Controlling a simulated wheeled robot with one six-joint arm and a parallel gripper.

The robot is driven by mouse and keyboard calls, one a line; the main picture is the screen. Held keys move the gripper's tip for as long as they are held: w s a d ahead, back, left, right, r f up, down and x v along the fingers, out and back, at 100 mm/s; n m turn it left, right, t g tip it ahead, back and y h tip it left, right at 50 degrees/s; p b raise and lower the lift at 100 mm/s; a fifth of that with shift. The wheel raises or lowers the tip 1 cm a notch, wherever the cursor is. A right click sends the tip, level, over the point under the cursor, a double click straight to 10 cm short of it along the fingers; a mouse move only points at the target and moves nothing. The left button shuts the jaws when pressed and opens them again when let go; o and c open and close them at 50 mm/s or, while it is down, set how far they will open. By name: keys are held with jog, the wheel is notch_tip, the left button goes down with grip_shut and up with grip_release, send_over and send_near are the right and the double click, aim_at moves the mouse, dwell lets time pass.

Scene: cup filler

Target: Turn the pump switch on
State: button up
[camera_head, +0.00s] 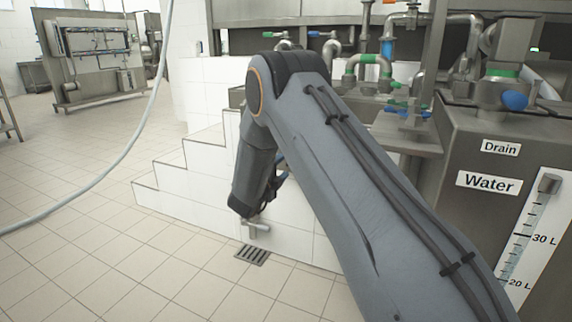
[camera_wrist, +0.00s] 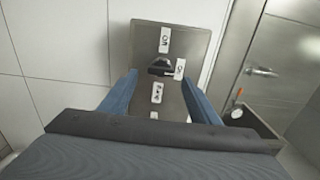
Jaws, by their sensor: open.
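In the wrist view a grey metal switch box (camera_wrist: 145,50) stands against the white tiled wall, with small white labels on its face. A dark switch knob (camera_wrist: 160,67) sits on it between the labels. The labels are too small to read surely. My gripper (camera_wrist: 158,78) is open, with one blue finger on each side of the box's lower part and nothing seen between them. The knob appears between the fingertips in the picture; I cannot tell how far ahead it is. In the head view my arm hides most of the gripper, and the switch box is not seen.
In the head view white tiled steps (camera_head: 190,170), a floor drain (camera_head: 252,255) and a water tank (camera_head: 465,145) surround my arm. Open floor lies left, crossed by a hose (camera_head: 130,145).

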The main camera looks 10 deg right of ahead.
jog(key=shift+p+v, duration=0.65)
jog(key=shift+v, duration=2.1)
jog(key=shift+a, duration=0.1)
